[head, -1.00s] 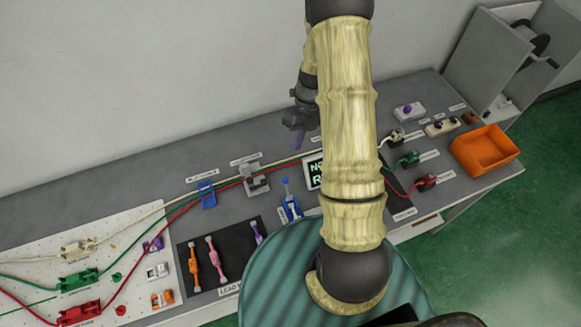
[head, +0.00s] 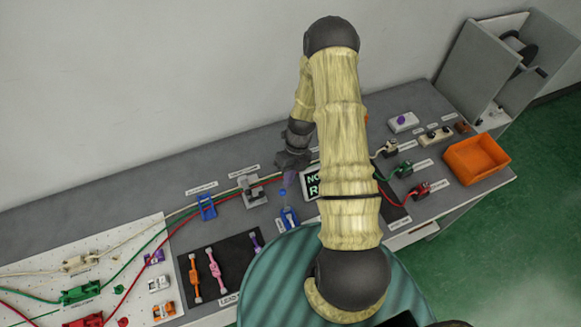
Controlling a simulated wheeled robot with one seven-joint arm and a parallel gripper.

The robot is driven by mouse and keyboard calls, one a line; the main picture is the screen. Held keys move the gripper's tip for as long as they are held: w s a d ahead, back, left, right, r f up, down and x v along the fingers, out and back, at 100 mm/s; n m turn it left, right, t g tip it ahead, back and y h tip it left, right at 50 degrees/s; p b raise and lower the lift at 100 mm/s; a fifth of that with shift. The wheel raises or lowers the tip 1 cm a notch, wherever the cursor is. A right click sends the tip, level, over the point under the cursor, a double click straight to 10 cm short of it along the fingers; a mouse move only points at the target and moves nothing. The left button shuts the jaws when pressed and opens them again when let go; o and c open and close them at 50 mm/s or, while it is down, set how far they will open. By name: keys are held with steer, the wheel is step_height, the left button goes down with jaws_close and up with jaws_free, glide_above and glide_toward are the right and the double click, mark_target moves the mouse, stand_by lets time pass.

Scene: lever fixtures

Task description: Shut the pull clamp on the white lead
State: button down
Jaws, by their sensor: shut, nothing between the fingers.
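The white lead (head: 180,213) runs from the left pegboard, through a blue bracket (head: 207,207) and a grey clamp fixture (head: 253,191), and on behind my arm. The labels are too small to read, so I cannot tell which fixture is the pull clamp. A blue-and-white lever fixture (head: 288,219) stands to the right of the grey one, in front of the leads, with its blue handle raised. My gripper (head: 289,182) is shut and empty, pointing down just above that blue handle. I cannot tell whether it touches it. My arm hides part of the leads.
Green (head: 150,243) and red leads run beside the white one. Orange and pink clamps lie on a black mat (head: 232,262). An orange bin (head: 476,159) sits at the right; the bench behind the leads is clear.

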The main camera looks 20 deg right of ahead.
steer(key=shift+a+f, duration=0.1)
steer(key=shift+f, duration=0.2)
stand_by(0.4)
steer(key=shift+s+r+t, duration=0.3)
steer(key=shift+s+t, duration=0.15)
steer(key=shift+t, duration=0.25)
steer(key=shift+s+b, duration=0.1)
steer(key=shift+b, duration=0.2)
